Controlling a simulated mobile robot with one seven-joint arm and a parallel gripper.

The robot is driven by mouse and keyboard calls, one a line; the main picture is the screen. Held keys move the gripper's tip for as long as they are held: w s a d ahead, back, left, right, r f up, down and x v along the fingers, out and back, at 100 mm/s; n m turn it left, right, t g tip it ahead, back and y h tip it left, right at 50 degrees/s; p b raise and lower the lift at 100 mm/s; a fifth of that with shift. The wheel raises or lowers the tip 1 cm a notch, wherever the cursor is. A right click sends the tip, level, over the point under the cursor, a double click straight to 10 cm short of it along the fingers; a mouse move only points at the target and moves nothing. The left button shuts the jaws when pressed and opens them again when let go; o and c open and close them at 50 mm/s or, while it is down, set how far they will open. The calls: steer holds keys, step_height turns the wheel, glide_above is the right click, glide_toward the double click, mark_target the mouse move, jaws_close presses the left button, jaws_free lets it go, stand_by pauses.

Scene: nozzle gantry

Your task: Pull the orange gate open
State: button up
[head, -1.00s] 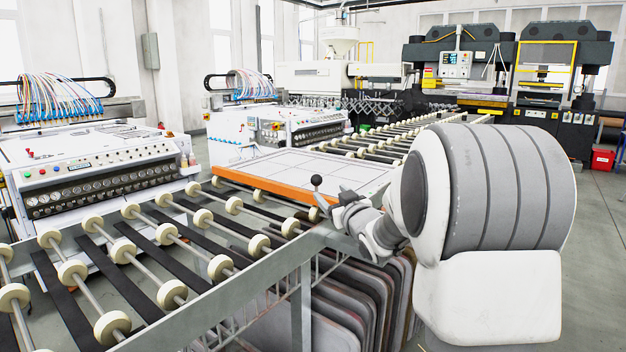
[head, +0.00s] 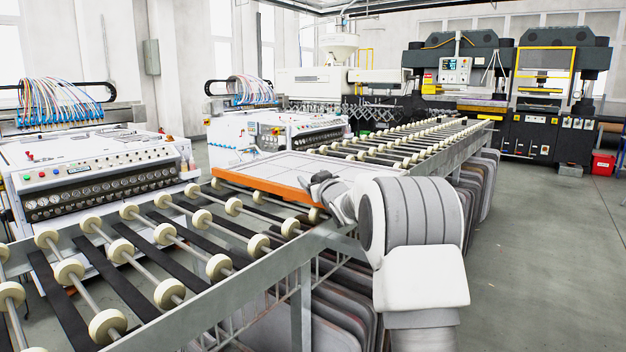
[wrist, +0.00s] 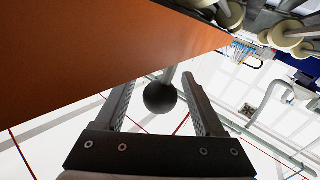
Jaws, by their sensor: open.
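The orange gate (head: 262,188) is a long, low orange bar across the conveyor, along the front edge of a white panel. In the wrist view its broad orange face (wrist: 90,60) fills the upper left. A black ball knob (wrist: 160,97) on a grey stem shows there, between the two fingers of my gripper (wrist: 158,80). The fingers are open, with a gap visible on each side of the ball. In the head view my gripper (head: 322,183) is at the gate's right end and hides the knob.
The roller conveyor (head: 165,235) with cream wheels and dark straps fills the front left. The white panel (head: 305,170) lies behind the gate. Grey rounded boards (head: 335,315) stand below the conveyor frame. White machines (head: 90,170) stand behind.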

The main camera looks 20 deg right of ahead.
steer(key=shift+w, duration=0.35)
jaws_close()
stand_by(1.3)
